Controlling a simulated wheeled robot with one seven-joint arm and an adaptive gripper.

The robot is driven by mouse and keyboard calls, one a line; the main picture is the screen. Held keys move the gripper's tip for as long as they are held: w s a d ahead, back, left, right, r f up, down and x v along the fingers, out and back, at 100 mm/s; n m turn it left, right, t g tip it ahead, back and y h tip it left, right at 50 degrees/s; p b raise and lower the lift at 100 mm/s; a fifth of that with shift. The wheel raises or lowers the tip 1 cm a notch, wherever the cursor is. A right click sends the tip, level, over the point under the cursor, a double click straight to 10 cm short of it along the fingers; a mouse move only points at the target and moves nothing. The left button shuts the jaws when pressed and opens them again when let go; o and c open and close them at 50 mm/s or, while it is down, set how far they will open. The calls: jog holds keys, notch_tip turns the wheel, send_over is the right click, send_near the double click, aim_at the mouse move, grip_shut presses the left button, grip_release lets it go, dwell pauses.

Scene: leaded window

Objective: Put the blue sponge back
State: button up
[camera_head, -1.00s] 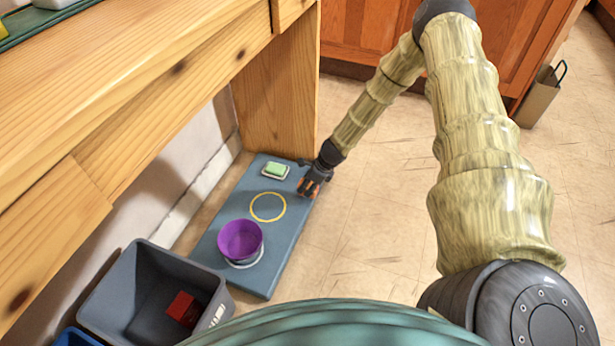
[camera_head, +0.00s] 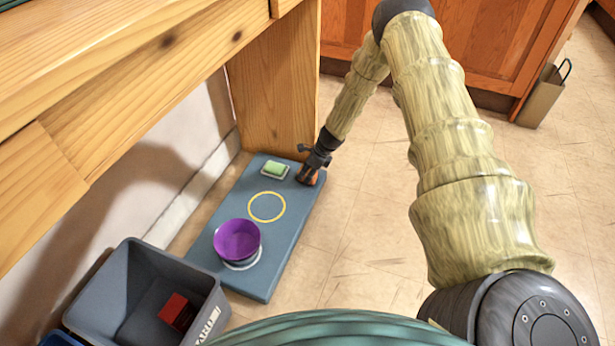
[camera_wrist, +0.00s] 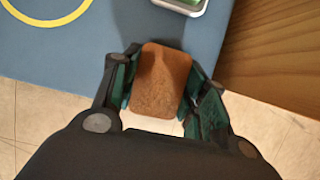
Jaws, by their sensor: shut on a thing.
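No blue sponge shows in either view. My gripper (camera_head: 308,174) is shut on an orange-brown, rounded block (camera_wrist: 163,82), which could be a sponge; its two fingers (camera_wrist: 160,85) press its sides. The block also shows below my gripper in the head view (camera_head: 307,179). It is at the far right corner of a low blue-grey board (camera_head: 225,205); I cannot tell whether it touches the board. A green sponge (camera_head: 276,168) lies in a pale dish on the board, just left of my gripper. A yellow ring outline (camera_head: 267,221) marks the board nearer to me.
A purple bowl (camera_head: 237,240) stands on the near part of the board, over a white ring. A grey bin (camera_head: 118,277) with a red block (camera_head: 178,311) is at the lower left. A wooden table leg (camera_head: 278,90) rises behind the board.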

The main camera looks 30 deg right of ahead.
jog(key=shift+f, duration=0.5)
jog(key=shift+f, duration=0.15)
jog(key=o, duration=1.2)
jog(key=shift+c, duration=0.2)
jog(key=p+v, duration=0.5)
jog(key=v, duration=0.7)
